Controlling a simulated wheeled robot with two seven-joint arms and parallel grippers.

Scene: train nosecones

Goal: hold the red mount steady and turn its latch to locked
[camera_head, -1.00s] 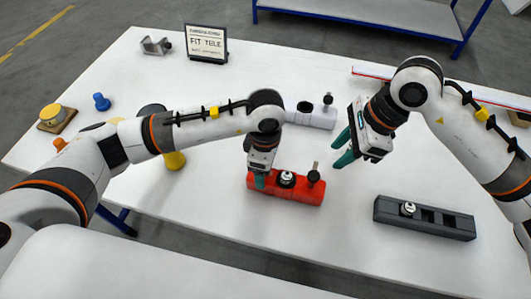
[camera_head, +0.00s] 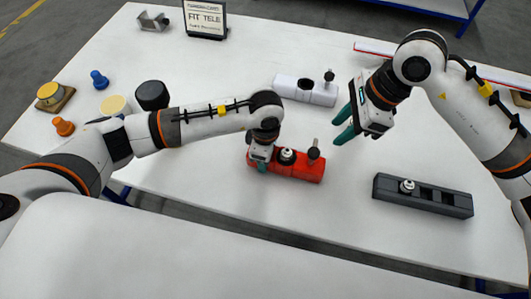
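The red mount (camera_head: 297,168) lies on the white table near the middle. A dark round part with a silver top (camera_head: 287,156) sits in it, and an upright dark latch knob (camera_head: 313,152) stands at its right end. My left gripper (camera_head: 259,163) points down at the mount's left end, its teal fingers at the red body; it seems to grip there, but the far finger is hidden. My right gripper (camera_head: 343,125) is open and empty, above the table to the upper right of the mount, apart from the latch.
A white mount (camera_head: 300,90) lies behind the red one, and a dark grey mount (camera_head: 424,196) lies at the right. Blue (camera_head: 99,79) and orange (camera_head: 63,126) knobs and a sign (camera_head: 205,19) stand at the left and back. The table's front is clear.

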